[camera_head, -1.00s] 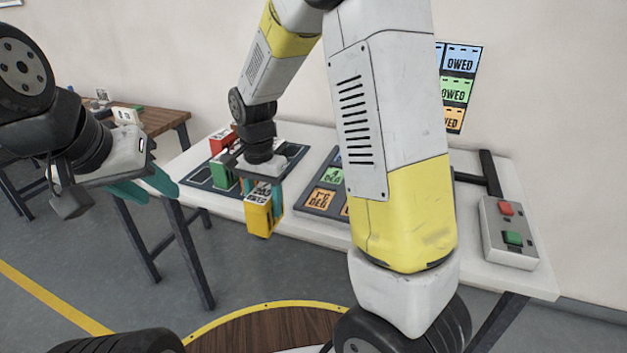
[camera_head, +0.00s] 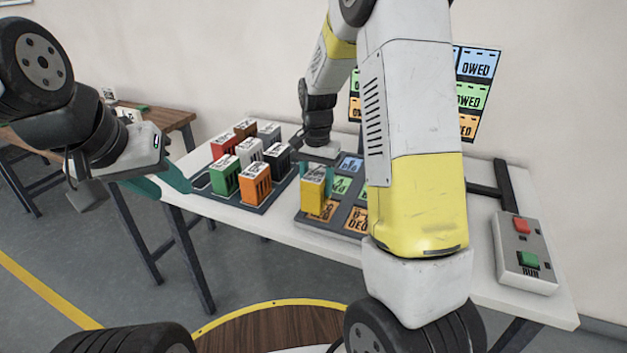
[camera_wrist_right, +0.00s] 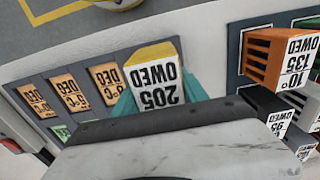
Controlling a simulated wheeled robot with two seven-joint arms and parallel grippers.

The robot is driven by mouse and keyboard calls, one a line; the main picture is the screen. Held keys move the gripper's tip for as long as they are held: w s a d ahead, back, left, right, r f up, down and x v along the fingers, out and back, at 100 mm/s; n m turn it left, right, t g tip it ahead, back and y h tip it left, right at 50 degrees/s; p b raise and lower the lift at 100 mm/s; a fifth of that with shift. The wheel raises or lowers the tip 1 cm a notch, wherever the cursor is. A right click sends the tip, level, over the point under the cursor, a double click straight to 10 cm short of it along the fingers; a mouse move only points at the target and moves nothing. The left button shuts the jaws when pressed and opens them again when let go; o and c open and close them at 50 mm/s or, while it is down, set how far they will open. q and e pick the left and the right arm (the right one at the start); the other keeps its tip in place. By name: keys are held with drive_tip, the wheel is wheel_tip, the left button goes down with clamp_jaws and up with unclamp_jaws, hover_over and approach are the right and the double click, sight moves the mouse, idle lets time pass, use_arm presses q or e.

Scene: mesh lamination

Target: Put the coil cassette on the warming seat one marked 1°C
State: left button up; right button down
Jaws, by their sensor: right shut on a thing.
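My right gripper (camera_wrist_right: 158,92) is shut on a yellow coil cassette (camera_head: 313,190), whose white top label reads OWED 205 in the right wrist view (camera_wrist_right: 155,80). It holds the cassette upright over the left end of the dark seat board (camera_head: 308,226); whether it touches cannot be told. The board carries blue (camera_head: 350,163), green (camera_head: 341,186) and orange (camera_head: 357,219) degree labels; my right arm hides its right part. Three orange labels (camera_wrist_right: 72,95) show beside the cassette in the wrist view. I cannot make out a 1°C mark. My left gripper (camera_head: 160,184) is open and empty, left of the table.
A rack (camera_head: 262,207) left of the seat board holds several cassettes, including green (camera_head: 225,177), orange (camera_head: 255,183) and black (camera_head: 278,160) ones. A control box (camera_head: 524,255) with red and green buttons stands at the table's right end. OWED cards (camera_head: 474,95) hang on the wall.

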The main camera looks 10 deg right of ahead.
drive_tip(key=shift+w+d, duration=0.45)
drive_tip(key=shift+d, duration=0.35)
drive_tip(key=shift+w+d+f, duration=0.1)
drive_tip(key=shift+d+f, duration=0.05)
drive_tip(key=shift+f, duration=0.75)
drive_tip(key=shift+w+d+f, duration=0.1)
drive_tip(key=shift+d+f, duration=0.05)
drive_tip(key=shift+f, duration=0.75)
drive_tip(key=shift+f, duration=0.1)
drive_tip(key=c, duration=0.6)
unclamp_jaws()
